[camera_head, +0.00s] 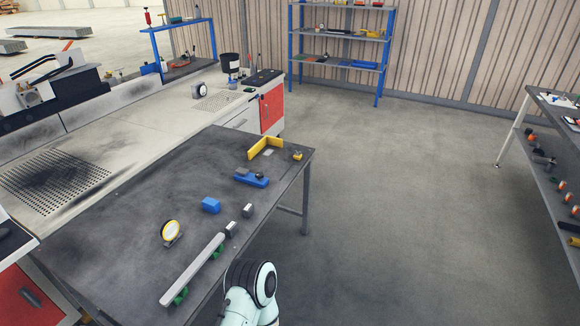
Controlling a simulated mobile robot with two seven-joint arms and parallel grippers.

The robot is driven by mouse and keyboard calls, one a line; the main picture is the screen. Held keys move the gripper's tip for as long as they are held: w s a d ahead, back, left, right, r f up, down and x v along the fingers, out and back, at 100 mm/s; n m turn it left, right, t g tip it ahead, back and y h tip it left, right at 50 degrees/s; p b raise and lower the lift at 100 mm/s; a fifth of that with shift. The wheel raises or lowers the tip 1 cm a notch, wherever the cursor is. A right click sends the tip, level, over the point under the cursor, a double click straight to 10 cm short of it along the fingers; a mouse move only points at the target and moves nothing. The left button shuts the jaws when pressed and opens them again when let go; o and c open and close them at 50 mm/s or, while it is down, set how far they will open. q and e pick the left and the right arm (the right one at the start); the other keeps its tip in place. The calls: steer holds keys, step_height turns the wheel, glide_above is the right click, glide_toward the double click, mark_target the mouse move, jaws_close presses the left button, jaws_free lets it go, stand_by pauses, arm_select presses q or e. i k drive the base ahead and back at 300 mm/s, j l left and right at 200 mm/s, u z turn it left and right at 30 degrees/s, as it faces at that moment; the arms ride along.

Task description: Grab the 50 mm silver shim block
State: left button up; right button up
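Two small grey-silver blocks stand near the right edge of the dark table. One block (231,228) is at the far end of a long silver bar, and the other block (248,210) is a little farther back. I cannot tell from this view which is 50 mm, or whether either is the shim block. A thin pale silver piece (268,153) lies by a yellow angle piece. One of my arms shows at the bottom centre, beside the table's near right edge. Neither gripper is in view.
The silver bar (194,269) rests on green supports (180,296). Open floor lies right; a shelf (545,150) stands far right.

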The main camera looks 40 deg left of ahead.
mark_target(231, 230)
steer(key=i+j+u, duration=0.1)
steer(key=i+u, duration=0.35)
steer(key=i, duration=0.25)
steer(key=i+l+u, duration=0.15)
steer(key=i+u, duration=0.3)
steer(key=i, duration=0.25)
steer(key=i+u, duration=0.25)
steer(key=i, duration=0.2)
steer(key=i+l+u, duration=0.1)
steer(key=i+u, duration=0.15)
steer(key=i, duration=0.2)
steer(key=i+l+u, duration=0.25)
steer(key=i, duration=0.2)
steer(key=j+u, duration=0.1)
steer(key=u, duration=1.65)
